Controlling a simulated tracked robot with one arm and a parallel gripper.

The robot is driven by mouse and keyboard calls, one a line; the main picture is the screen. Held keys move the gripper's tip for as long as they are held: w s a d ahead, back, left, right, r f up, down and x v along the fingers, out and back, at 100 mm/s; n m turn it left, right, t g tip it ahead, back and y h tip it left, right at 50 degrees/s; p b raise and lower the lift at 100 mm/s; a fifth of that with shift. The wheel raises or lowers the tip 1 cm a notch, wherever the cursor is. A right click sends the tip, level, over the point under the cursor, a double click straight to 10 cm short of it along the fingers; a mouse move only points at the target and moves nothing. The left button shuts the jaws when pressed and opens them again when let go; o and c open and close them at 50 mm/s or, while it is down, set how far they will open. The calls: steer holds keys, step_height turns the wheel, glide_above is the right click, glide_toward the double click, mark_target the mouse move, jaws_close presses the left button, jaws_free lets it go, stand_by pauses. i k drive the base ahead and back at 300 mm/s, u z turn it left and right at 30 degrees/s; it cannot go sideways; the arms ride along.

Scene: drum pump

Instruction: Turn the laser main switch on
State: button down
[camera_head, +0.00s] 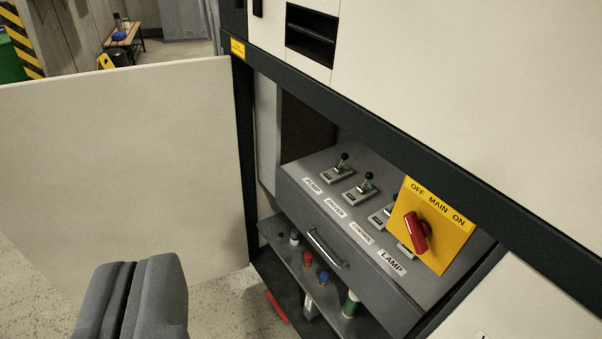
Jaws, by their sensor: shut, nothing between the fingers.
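The main switch is a red rotary handle (417,232) on a yellow plate (437,221) marked OFF, MAIN and ON. The plate stands at the right of the open cabinet bay, in front of the lever panel. The handle is tilted, its upper end leaning left under the OFF side. My gripper (136,290) shows at the lower left, grey, its two fingers together and empty. It is well apart from the switch, to its left and lower in the picture.
Several black-knobbed levers (341,160) stand behind labels PUMP, DRIVER, CONTROL and LAMP. The plate partly hides the right ones. A drawer handle (326,248) and a shelf with small bottles (307,259) are below. An open pale door (125,165) stands left. A dark cabinet beam (385,152) runs above.

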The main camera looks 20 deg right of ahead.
mark_target(418, 230)
steer(key=z, duration=0.8)
steer(key=k, duration=0.85)
steer(key=u, duration=0.75)
steer(key=i, duration=1)
steer(key=z, duration=0.05)
